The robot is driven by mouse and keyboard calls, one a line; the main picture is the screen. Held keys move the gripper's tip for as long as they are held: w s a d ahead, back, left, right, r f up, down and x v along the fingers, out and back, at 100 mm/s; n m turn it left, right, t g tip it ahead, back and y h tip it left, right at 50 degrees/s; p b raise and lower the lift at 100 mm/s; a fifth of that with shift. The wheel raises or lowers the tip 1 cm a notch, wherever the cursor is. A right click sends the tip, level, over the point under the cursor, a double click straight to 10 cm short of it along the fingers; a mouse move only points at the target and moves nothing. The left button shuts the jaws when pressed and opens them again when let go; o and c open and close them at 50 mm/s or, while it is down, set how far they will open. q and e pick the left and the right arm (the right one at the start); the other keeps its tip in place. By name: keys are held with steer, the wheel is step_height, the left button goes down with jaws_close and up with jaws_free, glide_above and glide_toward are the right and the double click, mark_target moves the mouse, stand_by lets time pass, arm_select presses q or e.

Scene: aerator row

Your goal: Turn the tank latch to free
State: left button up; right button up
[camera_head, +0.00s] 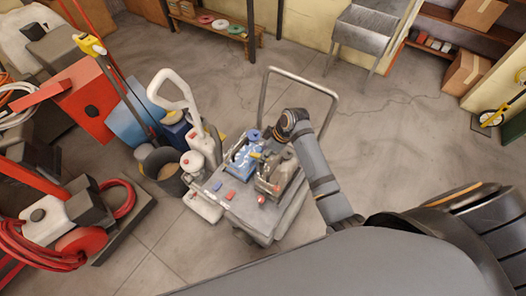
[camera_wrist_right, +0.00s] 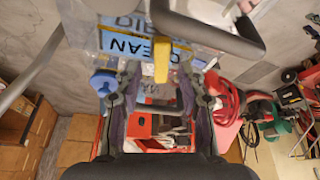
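The tank is a clear and blue box with lettered labels (camera_head: 241,157), standing on a cart. In the right wrist view, its label (camera_wrist_right: 120,42) fills the upper middle. The yellow latch (camera_wrist_right: 161,58) hangs over the label, and a small yellow part, likely the same latch, shows in the head view (camera_head: 256,155). A blue knob (camera_wrist_right: 103,82) is left of it. My right gripper (camera_wrist_right: 155,78) is open, with its fingers apart below the latch and nothing clearly held between them. In the head view, my right gripper (camera_head: 270,143) is beside the tank, partly hidden. My left gripper is not in view.
The grey cart (camera_head: 262,215) has a tall metal handle (camera_head: 333,95). A grey-beige container (camera_head: 284,168) stands close beside the tank. Floor to the right is clear.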

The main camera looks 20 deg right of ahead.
steer(key=shift+w+a+f, duration=0.1)
steer(key=shift+a+f, duration=0.15)
steer(key=shift+f, duration=0.25)
steer(key=shift+a+f, duration=0.2)
steer(key=shift+f, duration=0.15)
steer(key=shift+d, duration=0.1)
steer(key=shift+c, duration=0.7)
jaws_close()
